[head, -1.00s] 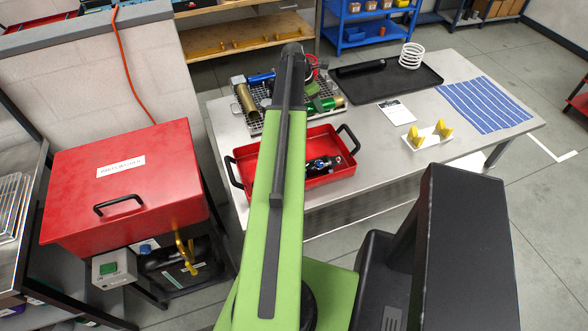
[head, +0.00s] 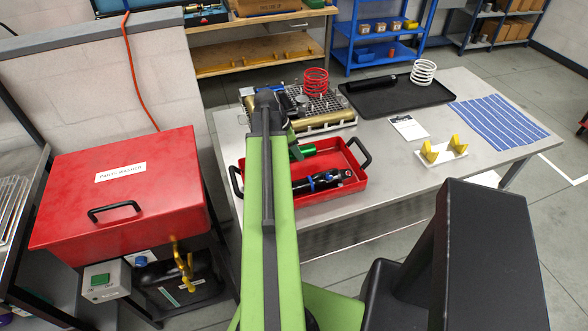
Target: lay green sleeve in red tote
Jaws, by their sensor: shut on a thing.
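The red tote (head: 356,186) sits on the near part of the steel table, with black handles at both ends. A black shock with blue parts (head: 322,181) lies inside it. The green sleeve (head: 303,151) shows just right of my arm, over the back left part of the tote. I cannot tell whether it touches the tote. My gripper (head: 289,145) is mostly hidden behind my arm at the sleeve's left end, shut on the sleeve.
Behind the tote stands a mesh rack (head: 300,103) with a red spring (head: 316,82) and metal parts. A black tray (head: 395,98) holds a white spring (head: 423,72). Yellow V-blocks (head: 443,150), a paper sheet (head: 408,127) and a striped blue cloth (head: 498,124) lie right.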

